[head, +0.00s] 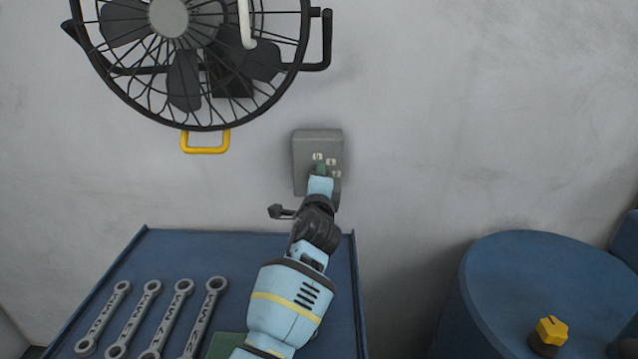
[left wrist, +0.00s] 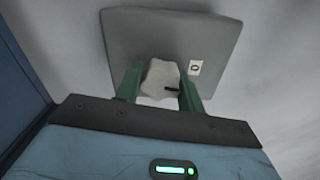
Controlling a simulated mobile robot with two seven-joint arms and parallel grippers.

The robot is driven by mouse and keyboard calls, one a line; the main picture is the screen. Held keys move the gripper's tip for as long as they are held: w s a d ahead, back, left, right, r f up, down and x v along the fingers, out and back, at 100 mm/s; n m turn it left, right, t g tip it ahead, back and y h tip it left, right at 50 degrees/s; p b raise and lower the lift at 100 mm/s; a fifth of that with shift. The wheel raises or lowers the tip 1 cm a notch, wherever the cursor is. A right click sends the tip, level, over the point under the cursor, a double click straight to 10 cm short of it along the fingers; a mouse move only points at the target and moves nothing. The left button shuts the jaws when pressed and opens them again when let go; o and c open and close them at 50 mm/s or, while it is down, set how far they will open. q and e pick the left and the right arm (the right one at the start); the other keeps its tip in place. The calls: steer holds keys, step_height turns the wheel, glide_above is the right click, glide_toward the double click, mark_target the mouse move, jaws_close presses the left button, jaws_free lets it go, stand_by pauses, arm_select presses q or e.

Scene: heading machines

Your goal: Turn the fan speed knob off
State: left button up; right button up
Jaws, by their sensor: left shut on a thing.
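The fan speed knob (left wrist: 157,77) is a pale grey, lobed knob on a grey wall box (head: 303,165). The box also shows in the left wrist view (left wrist: 128,37). My left gripper (left wrist: 160,89) is shut on the knob, with one green finger on each side of it. My right gripper is not in view.
A black caged fan (head: 185,75) hangs on the wall at upper left, with a yellow handle (head: 205,149) below. A blue table (head: 200,250) with several wrenches (head: 146,300) lies under my arm. A round blue top (head: 530,265) with a yellow-capped item (head: 551,330) stands at right.

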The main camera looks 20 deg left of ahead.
arm_select(q)
steer(key=shift+n, duration=0.8)
steer(key=o, duration=1)
steer(key=shift+c, duration=0.2)
steer(key=shift+s, duration=0.1)
steer(key=v, duration=0.7)
steer(key=shift+s+p, duration=0.3)
steer(key=shift+p, duration=0.05)
steer(key=shift+d+r, duration=0.1)
